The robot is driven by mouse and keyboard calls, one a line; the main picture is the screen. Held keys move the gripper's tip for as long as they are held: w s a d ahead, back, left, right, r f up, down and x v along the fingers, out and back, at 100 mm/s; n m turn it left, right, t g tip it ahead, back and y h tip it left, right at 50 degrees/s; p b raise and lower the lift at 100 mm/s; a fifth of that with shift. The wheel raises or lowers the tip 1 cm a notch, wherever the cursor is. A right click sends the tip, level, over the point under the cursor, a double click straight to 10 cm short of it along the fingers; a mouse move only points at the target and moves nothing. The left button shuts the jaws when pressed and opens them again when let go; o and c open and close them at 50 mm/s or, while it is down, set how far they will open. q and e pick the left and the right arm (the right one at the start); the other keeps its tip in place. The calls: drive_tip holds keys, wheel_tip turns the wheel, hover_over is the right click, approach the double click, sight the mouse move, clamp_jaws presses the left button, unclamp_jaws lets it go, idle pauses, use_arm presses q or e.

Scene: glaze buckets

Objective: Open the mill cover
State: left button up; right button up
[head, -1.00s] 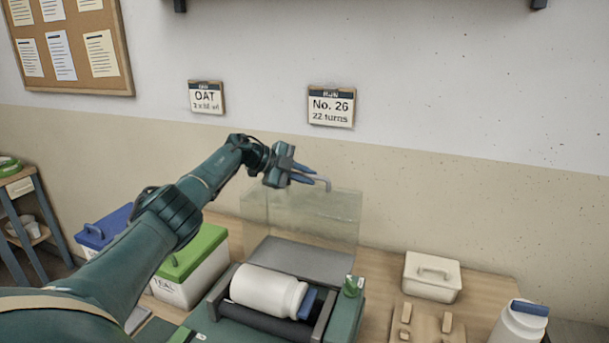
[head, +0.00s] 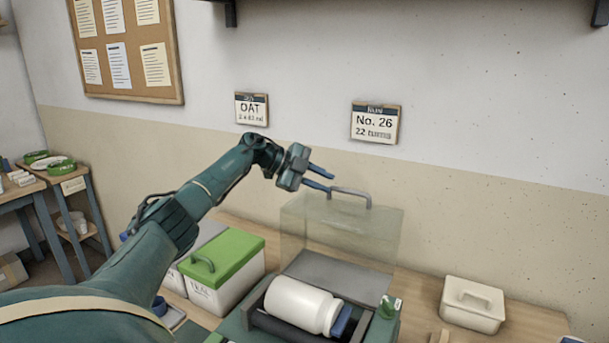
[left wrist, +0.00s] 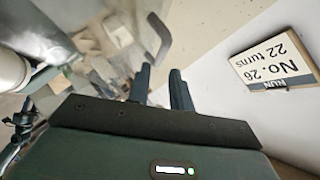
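The clear mill cover (head: 340,235) stands raised, roughly upright, at the back of the mill (head: 252,318). Its grey handle (head: 352,192) is at its top edge. A white jar (head: 300,305) with a blue lid lies on its side on the mill's rollers, uncovered. My left gripper (head: 331,183) is open at the left end of the handle, its blue fingers apart. In the left wrist view the handle (left wrist: 160,40) lies just beyond the fingertips (left wrist: 160,72), and nothing shows between the fingers. My right gripper is not in view.
A white bin with a green lid (head: 225,258) stands left of the mill, under my left arm. A cream lidded box (head: 472,303) stands to the right. The wall with the No. 26 sign (head: 375,123) is close behind the cover.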

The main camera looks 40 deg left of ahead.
use_arm(q)
drive_tip(key=v, duration=0.4)
drive_tip(key=shift+s+a+r+b, duration=0.1)
drive_tip(key=shift+s+a+b, duration=0.1)
drive_tip(key=shift+b, duration=0.1)
drive_tip(key=shift+s+a+r, duration=0.2)
drive_tip(key=shift+s+r, duration=0.1)
drive_tip(key=shift+s, duration=0.05)
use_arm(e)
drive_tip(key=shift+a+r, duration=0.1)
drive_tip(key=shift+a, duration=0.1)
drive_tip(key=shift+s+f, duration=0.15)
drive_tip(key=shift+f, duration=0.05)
